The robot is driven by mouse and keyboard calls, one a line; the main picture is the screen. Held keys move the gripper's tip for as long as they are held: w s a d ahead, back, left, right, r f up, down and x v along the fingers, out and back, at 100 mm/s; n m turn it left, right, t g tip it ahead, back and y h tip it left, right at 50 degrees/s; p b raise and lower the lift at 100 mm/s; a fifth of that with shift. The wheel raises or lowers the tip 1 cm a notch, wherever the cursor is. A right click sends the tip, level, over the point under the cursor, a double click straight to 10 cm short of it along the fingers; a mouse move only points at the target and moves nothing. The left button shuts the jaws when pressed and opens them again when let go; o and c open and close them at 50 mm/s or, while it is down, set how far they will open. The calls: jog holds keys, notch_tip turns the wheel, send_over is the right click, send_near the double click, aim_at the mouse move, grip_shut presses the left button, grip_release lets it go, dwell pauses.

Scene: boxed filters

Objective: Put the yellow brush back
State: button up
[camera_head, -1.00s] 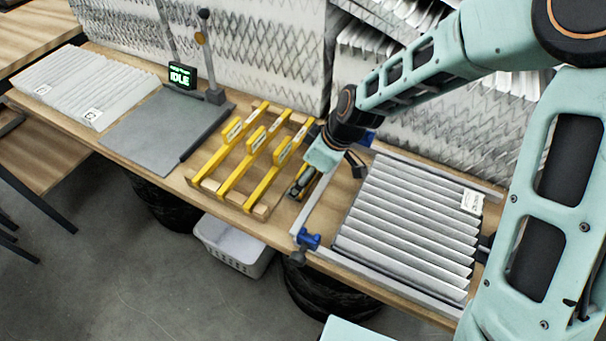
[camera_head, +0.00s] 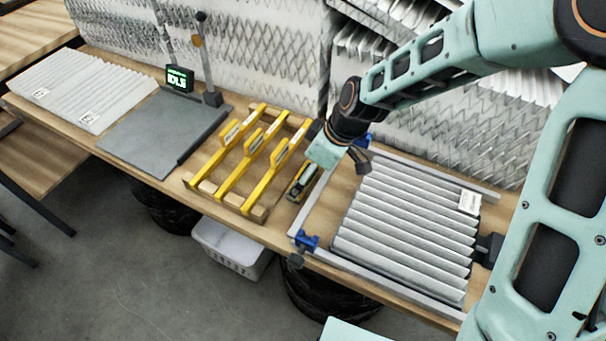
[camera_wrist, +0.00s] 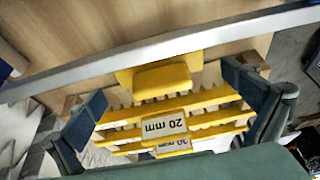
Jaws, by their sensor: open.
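A short yellow piece that appears to be the brush (camera_head: 301,184) lies on the bench between the wooden rack (camera_head: 258,214) and the metal frame rail. It looks partly dark on top in the head view. In the wrist view a yellow block on a wider yellow base (camera_wrist: 163,80) lies beside the rail. My gripper (camera_head: 334,160) is above and just right of it. In the wrist view my gripper (camera_wrist: 166,104) has its fingers wide apart, with nothing held between them. Long yellow toothed combs (camera_wrist: 190,122) with "20 mm" labels lie in the rack below.
A pleated filter (camera_head: 400,225) lies inside the metal frame (camera_head: 375,282) with blue clamps (camera_head: 306,241). A grey plate (camera_head: 150,135) and a display reading IDLE (camera_head: 180,78) are left. Another filter (camera_head: 70,85) is at far left. Stacked filters stand behind; a white basket (camera_head: 230,250) is below.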

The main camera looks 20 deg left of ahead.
jog(key=v, duration=1)
